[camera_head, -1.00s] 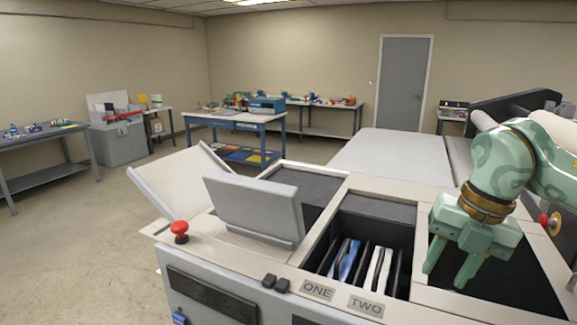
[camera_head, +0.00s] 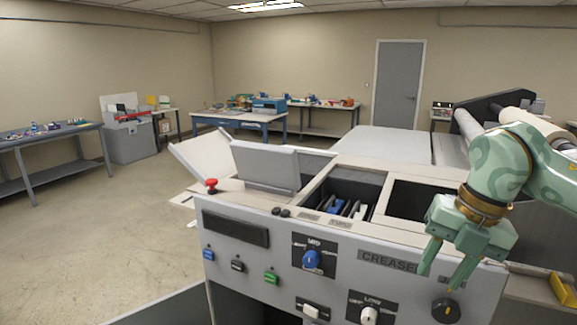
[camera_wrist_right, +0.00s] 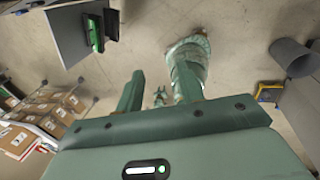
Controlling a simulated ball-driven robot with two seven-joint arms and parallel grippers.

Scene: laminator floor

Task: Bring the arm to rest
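My right arm comes in from the right in the head view, bent down at the wrist. Its gripper (camera_head: 446,268) hangs with the fingers pointing down in front of the machine's grey front panel (camera_head: 340,240), near the "CREASE" lettering. The two fingers are apart with nothing between them. The right wrist view also shows the gripper (camera_wrist_right: 160,85) open and empty, with bare floor beyond it. A pale green part of my own body shows past the fingers there. My left arm does not show in the head view, and I cannot make out a left gripper.
The machine carries a red mushroom button (camera_head: 211,185), a blue knob (camera_head: 312,259), a white knob (camera_head: 369,314) and an open bin with dividers. A yellow object (camera_head: 563,289) lies at the right. In the wrist view, stacked cartons (camera_wrist_right: 35,125) stand left and a grey bin (camera_wrist_right: 295,57) right.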

